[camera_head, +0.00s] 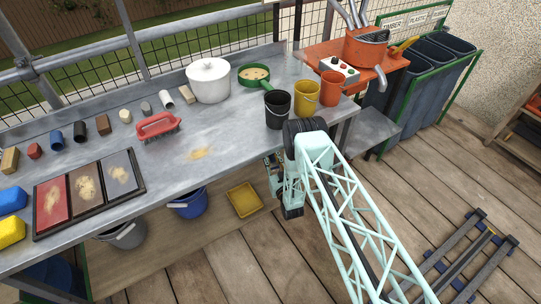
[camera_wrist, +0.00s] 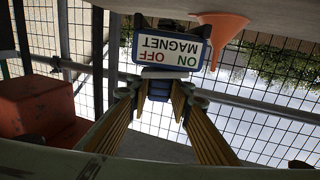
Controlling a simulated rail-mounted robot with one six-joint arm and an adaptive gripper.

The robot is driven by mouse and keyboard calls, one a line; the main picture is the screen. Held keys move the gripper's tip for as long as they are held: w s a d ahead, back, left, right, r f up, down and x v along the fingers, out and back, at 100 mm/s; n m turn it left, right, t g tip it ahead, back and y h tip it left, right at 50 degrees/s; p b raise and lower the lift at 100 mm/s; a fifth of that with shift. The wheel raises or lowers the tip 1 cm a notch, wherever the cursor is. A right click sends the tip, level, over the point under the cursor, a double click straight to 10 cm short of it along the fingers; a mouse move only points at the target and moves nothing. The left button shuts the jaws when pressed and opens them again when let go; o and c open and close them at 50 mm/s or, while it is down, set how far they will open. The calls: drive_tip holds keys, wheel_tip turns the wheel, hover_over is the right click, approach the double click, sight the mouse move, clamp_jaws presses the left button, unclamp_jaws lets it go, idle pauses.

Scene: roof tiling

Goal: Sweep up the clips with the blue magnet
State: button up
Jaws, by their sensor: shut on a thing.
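The magnet (camera_wrist: 168,50) shows upside down in the wrist view, a blue-edged block with a white label reading ON, OFF and MAGNET. My gripper (camera_wrist: 160,92) is shut on it, with the striped fingers on either side. In the head view my gripper is mostly hidden by my arm, low beside the bench's front edge. No clips can be made out for certain. A tan patch (camera_head: 199,153) lies on the grey bench (camera_head: 225,135); I cannot tell what it is made of.
A dark tray (camera_head: 140,190) with three sections holding tan heaps is at the bench's left. A red brush (camera_head: 158,126), white pot (camera_head: 208,80), green pan (camera_head: 254,76) and black bucket (camera_head: 277,109) stand on the bench. An orange funnel (camera_wrist: 222,30) is near the magnet.

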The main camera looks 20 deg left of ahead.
sight(271, 158)
drive_tip(key=shift+f, duration=0.2)
drive_tip(key=shift+f+b, duration=0.5)
drive_tip(key=shift+f, duration=1)
drive_tip(key=shift+f, duration=0.1)
drive_tip(key=shift+r, duration=0.25)
drive_tip(key=shift+r+p, duration=1)
drive_tip(key=shift+r, duration=0.45)
drive_tip(key=shift+w+r, duration=0.1)
drive_tip(key=shift+r, duration=0.05)
